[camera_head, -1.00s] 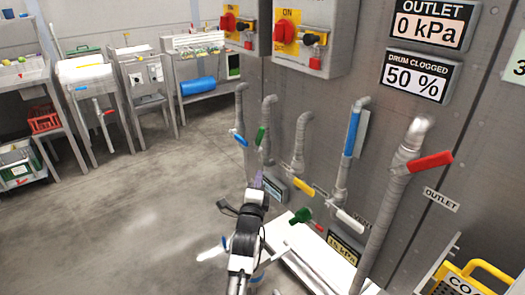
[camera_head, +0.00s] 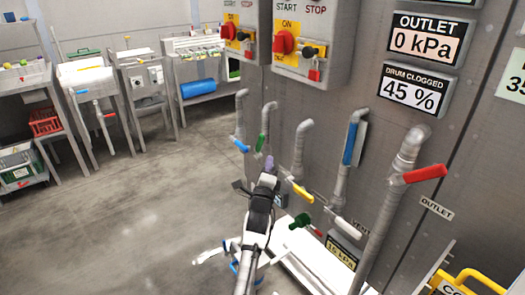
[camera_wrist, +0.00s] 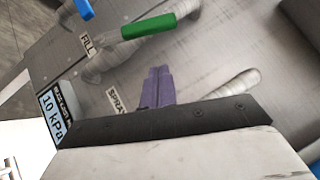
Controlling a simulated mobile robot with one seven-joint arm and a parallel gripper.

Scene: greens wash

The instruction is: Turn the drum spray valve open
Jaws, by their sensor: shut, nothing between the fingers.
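The spray valve's yellow handle (camera_head: 301,193) sits at the foot of the third grey pipe (camera_head: 302,145) from the left on the wall panel. It slants down to the right. In the wrist view, part of a "SPRAY" label (camera_wrist: 117,98) shows beside a grey pipe (camera_wrist: 228,90), and the yellow handle is not visible there. My gripper (camera_head: 270,164) is shut and empty, left of and above the yellow handle in the head view. Its purple fingertips (camera_wrist: 157,88) point at the panel between the "FILL" and "SPRAY" pipes. Contact with the yellow handle is not visible.
Neighbouring handles are blue (camera_head: 241,145), green (camera_head: 260,140), white (camera_head: 348,228) and red (camera_head: 425,174). A green fitting (camera_head: 300,221) sits below. The drum clogged display (camera_head: 414,91) reads 45 %, and the outlet display (camera_head: 424,40) 0 kPa. Open floor (camera_head: 120,220) lies left.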

